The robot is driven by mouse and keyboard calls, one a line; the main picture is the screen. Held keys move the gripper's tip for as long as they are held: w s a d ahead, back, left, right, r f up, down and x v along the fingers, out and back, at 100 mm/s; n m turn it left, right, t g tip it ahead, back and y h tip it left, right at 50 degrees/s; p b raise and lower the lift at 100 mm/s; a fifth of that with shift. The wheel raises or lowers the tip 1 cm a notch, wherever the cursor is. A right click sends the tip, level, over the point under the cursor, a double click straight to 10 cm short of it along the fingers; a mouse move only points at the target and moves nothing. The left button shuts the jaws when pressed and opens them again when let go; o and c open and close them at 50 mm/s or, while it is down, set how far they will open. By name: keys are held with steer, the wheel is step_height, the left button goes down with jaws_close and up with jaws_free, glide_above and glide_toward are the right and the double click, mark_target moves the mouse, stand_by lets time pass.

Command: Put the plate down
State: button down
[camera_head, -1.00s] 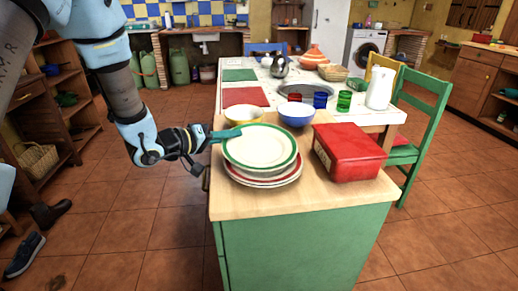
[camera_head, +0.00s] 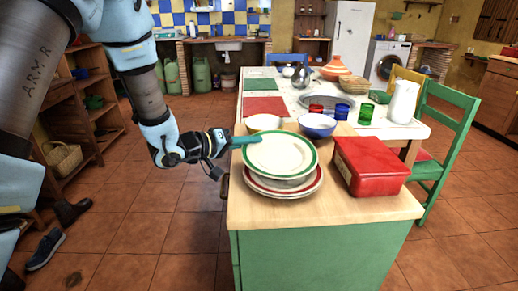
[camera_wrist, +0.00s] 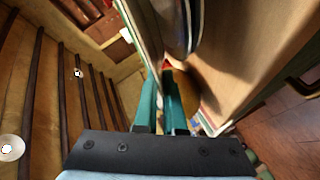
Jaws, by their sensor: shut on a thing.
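A white plate with a green rim (camera_head: 280,153) is at the left side of the wooden counter top. My gripper (camera_head: 238,142) is shut on its left edge, with teal fingers. In the wrist view my gripper's teal fingers (camera_wrist: 160,105) show close together, and the grip itself is unclear.
A red box (camera_head: 371,166) stands right of the plates on the wooden counter top (camera_head: 340,207). A cream bowl (camera_head: 263,122) and a blue bowl (camera_head: 317,126) stand behind. The counter's front strip is clear.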

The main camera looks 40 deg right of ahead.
step_height(320, 180, up, 9)
steer(key=shift+r, duration=0.1)
steer(key=w+a+f+n+t+y+p, duration=0.2)
steer(key=w+a+f+n+t, duration=0.35)
steer(key=w+a, duration=0.5)
steer(key=w+a+f+n+t+y+p, duration=0.25)
steer(key=w+a+f+n+t, duration=0.35)
steer(key=w+a, duration=0.5)
steer(key=a+f+n+t+y+p, duration=0.1)
steer(key=a+f+n+t+y, duration=0.1)
steer(key=a, duration=0.8)
steer(key=w+a+f+n+t+y+p, duration=0.1)
steer(key=a+f+n+y, duration=0.2)
steer(key=a, duration=0.7)
steer(key=w+a+f+n+t+y+p, duration=0.1)
steer(key=a+y, duration=0.4)
steer(key=a, duration=0.5)
step_height(320, 180, down, 3)
steer(key=shift+w+a+r+n+t+y, duration=0.15)
steer(key=shift+w+a+n+t+y, duration=0.2)
steer(key=shift+n+t, duration=0.55)
